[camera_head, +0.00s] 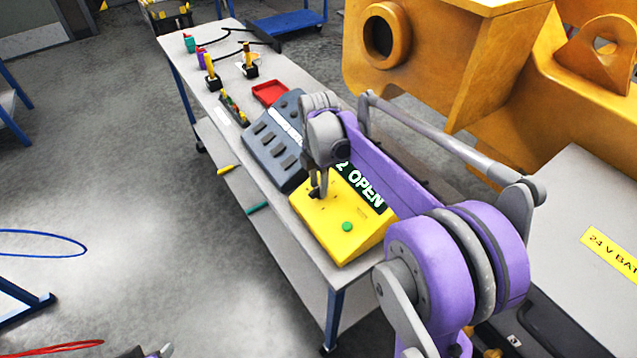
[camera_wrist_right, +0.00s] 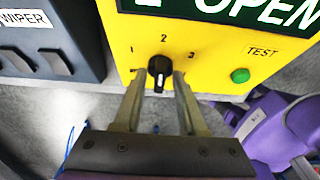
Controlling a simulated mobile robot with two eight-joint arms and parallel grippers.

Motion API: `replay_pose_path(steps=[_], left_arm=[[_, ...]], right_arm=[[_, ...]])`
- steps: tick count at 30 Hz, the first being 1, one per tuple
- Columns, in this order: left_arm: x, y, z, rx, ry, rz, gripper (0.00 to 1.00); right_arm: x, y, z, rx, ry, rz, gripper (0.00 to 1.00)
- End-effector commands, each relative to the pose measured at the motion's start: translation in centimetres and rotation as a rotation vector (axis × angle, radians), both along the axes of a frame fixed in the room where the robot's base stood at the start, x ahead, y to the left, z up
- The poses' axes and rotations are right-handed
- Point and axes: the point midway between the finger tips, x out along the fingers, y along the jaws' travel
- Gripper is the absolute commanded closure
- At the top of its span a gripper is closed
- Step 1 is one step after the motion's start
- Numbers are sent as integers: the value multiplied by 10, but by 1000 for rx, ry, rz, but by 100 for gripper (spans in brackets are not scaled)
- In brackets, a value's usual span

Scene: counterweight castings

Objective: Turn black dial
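The black dial (camera_wrist_right: 159,72) sits on a yellow box (camera_wrist_right: 205,60), among the printed marks 1, 2 and 3. Its grip stands about upright in the right wrist view, with a white mark at its lower end. My right gripper (camera_wrist_right: 159,80) is open, one finger on each side of the dial, with small gaps seeming to show. In the head view my right gripper (camera_head: 317,190) reaches down to the yellow box (camera_head: 335,232) and mostly hides the dial. A grey and dark part at the bottom edge may be my left gripper (camera_head: 150,352); its fingers are not clear.
A green TEST button (camera_wrist_right: 239,75) is right of the dial, below a sign reading OPEN (camera_wrist_right: 262,14). A grey switch panel (camera_head: 272,150) adjoins the box. A red tray (camera_head: 269,93) and handled tools share the bench. Yellow castings (camera_head: 470,60) stand behind.

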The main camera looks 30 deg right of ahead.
Motion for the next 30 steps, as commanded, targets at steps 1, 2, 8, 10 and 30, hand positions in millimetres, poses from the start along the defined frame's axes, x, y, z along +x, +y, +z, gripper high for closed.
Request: replay_pose_path(steps=[1,2,8,10,30], left_arm=[[0,0,0,0,0,0,50],[0,0,0,0,0,0,50],[0,0,0,0,0,0,50],[0,0,0,0,0,0,50],[-5,0,-10,0,9,0,50]], right_arm=[[0,0,0,0,0,0,98],[0,0,0,0,0,0,100],[0,0,0,0,-2,-3,100],[0,0,0,1,-7,-11,100],[-8,1,-1,18,-233,-418,100]])
